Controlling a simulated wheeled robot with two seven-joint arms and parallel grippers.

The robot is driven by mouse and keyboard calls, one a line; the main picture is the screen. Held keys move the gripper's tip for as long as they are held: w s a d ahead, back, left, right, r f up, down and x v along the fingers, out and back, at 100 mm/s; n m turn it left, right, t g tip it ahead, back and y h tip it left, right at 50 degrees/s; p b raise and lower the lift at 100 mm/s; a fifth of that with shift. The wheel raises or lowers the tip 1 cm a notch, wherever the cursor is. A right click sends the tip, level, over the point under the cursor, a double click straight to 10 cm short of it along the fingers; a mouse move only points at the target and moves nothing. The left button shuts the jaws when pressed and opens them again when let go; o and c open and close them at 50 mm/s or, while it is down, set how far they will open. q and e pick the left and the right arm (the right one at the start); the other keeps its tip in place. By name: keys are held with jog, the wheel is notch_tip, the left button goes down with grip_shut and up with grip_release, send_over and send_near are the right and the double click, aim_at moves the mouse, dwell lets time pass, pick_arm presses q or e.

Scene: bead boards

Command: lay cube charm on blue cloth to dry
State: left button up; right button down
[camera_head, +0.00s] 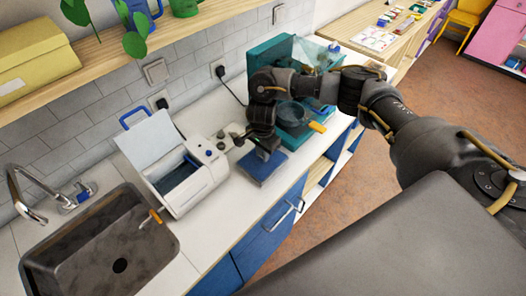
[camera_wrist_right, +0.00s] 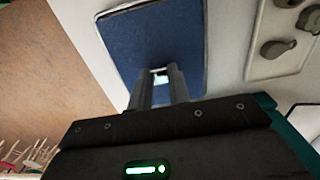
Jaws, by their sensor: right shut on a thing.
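The blue cloth (camera_head: 257,169) lies flat on the white counter, between the white machine and the teal machine. It fills the upper middle of the right wrist view (camera_wrist_right: 150,40). My right gripper (camera_head: 264,154) is over the cloth and points down at it. In the wrist view its two fingers (camera_wrist_right: 160,82) are close together on a small pale, whitish piece (camera_wrist_right: 160,75), likely the cube charm. I cannot tell whether the piece touches the cloth. In the head view my gripper hides the piece. My left gripper is not in view.
A white machine (camera_head: 205,180) with an open lid stands left of the cloth. A teal machine (camera_head: 290,120) with an orange-handled pan stands behind my arm. Small grey pieces (camera_head: 222,141) lie near the cloth. A dark sink (camera_head: 95,245) is at the lower left.

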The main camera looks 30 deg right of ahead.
jog(key=shift+f, duration=0.15)
jog(key=c, duration=1.3)
grip_release()
jog(key=shift+r, duration=0.3)
jog(key=shift+w+r, duration=0.15)
jog(key=shift+r, duration=0.2)
notch_tip(320, 180, up, 11)
jog(key=b, duration=0.2)
